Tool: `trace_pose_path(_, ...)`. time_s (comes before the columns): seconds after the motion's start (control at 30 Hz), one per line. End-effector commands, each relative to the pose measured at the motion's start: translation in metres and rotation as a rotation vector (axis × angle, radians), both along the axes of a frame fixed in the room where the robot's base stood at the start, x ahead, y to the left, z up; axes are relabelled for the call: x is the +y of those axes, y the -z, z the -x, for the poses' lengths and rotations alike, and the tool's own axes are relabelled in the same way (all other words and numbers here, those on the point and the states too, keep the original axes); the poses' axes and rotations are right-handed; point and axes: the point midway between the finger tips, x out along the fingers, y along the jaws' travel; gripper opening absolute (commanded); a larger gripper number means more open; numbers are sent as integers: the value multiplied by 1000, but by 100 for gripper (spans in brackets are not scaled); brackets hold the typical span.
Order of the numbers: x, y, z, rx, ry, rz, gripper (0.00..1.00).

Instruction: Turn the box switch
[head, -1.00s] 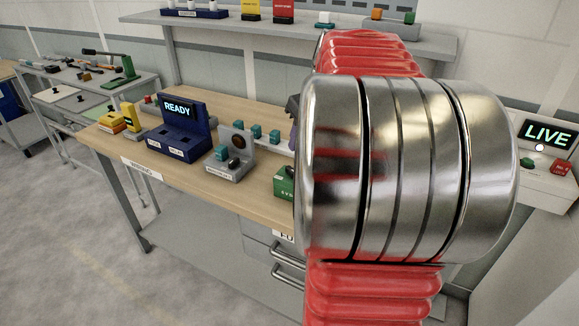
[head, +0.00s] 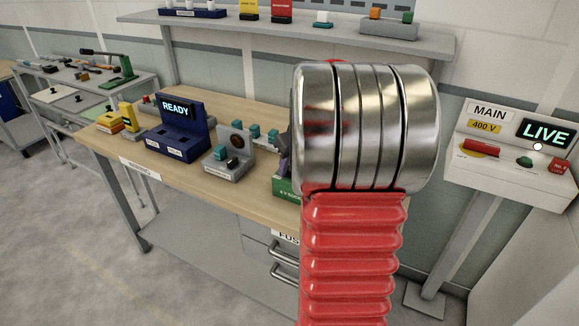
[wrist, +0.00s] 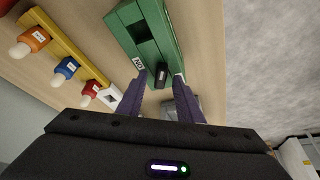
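A green box (wrist: 148,38) with a black switch handle (wrist: 161,75) lies ahead of my gripper in the wrist view. In the head view the green box (head: 286,187) stands at the bench's right part, mostly hidden behind my arm. My gripper (wrist: 160,80) has its two purple fingers apart, one on each side of the black handle. I cannot tell whether either finger touches it. In the head view only a sliver of a purple finger shows above the green box.
The wooden bench (head: 245,106) also holds a navy READY unit (head: 181,128) and a grey box with a round dial (head: 233,147). A yellow rail (wrist: 62,43) with orange, blue and red pegs lies left in the wrist view. A MAIN panel reading LIVE (head: 518,165) stands at right.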

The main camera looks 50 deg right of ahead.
Motion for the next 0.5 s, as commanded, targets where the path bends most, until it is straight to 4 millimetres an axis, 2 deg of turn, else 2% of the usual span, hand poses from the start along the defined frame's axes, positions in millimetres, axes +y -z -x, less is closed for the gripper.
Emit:
trace_pose_path(0.3,0,2,-1,0,-1,0,33)
trace_pose_path(0.5,0,2,-1,0,-1,0,19)
